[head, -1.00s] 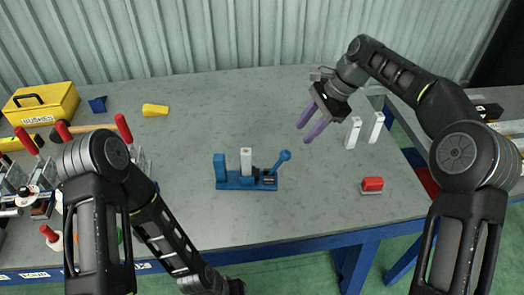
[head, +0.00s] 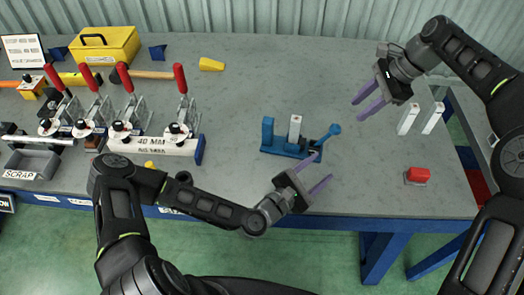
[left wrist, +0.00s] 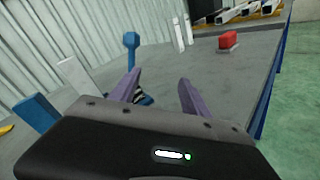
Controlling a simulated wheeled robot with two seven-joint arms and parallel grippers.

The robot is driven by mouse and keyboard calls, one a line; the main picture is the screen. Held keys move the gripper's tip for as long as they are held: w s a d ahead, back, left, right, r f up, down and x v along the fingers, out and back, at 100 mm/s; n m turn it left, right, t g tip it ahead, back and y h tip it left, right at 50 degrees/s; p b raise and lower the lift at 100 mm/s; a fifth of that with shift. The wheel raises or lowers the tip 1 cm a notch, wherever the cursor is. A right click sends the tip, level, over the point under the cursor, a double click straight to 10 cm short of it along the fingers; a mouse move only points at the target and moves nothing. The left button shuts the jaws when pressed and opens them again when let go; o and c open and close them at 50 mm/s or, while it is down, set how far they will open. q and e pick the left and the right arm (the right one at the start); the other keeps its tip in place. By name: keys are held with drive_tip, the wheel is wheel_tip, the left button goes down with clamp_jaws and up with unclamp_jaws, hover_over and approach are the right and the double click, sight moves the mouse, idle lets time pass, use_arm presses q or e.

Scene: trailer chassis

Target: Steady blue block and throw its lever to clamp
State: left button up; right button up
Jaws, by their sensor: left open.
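The blue block (head: 269,132) is a blue clamp fixture on the grey bench, with an upright blue post at its left and a white upright piece (head: 295,127) in its middle. My left gripper (head: 320,171) is open and empty, just in front of the fixture's right end. In the left wrist view the lever (left wrist: 131,50) rises beyond the purple fingers, and the post (left wrist: 38,113) is at left. My right gripper (head: 363,106) is open and empty above the bench, right of the lever.
A red block (head: 417,175) and two white uprights (head: 408,118) stand at the right. Several red-handled toggle clamps (head: 184,100) stand at the left. A yellow toolbox (head: 105,45) and a yellow wedge (head: 211,64) are at the back. The bench middle behind the fixture is clear.

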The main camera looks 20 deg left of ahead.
sight(266, 137)
use_arm(q)
drive_tip(key=w+a+n+t+y, duration=0.1)
drive_tip(key=a+n, duration=0.1)
drive_tip(key=a, duration=0.1)
drive_tip(key=w+a+n+t+y, duration=0.1)
drive_tip(key=a+n+y, duration=0.1)
drive_tip(key=a+n, duration=0.1)
drive_tip(key=w+a+n+y, duration=0.1)
drive_tip(key=a+n+y, duration=0.1)
drive_tip(key=a, duration=0.1)
drive_tip(key=shift+a+f+n+t, duration=0.25)
drive_tip(key=shift+f+n+t, duration=0.05)
drive_tip(key=shift+f+t, duration=0.1)
drive_tip(key=a+n+y, duration=0.1)
drive_tip(key=a+n, duration=0.1)
drive_tip(key=a+n+y, duration=0.1)
drive_tip(key=a+y, duration=0.1)
drive_tip(key=a, duration=0.1)
drive_tip(key=a+n+y, duration=0.1)
drive_tip(key=a+n, duration=0.1)
drive_tip(key=shift+w+a+f+n+t+y, duration=0.2)
drive_tip(key=shift+f+n+t+y, duration=0.1)
drive_tip(key=shift+f+y, duration=0.1)
drive_tip(key=shift+w, duration=3.85)
drive_tip(key=shift+c, duration=0.5)
clamp_jaws()
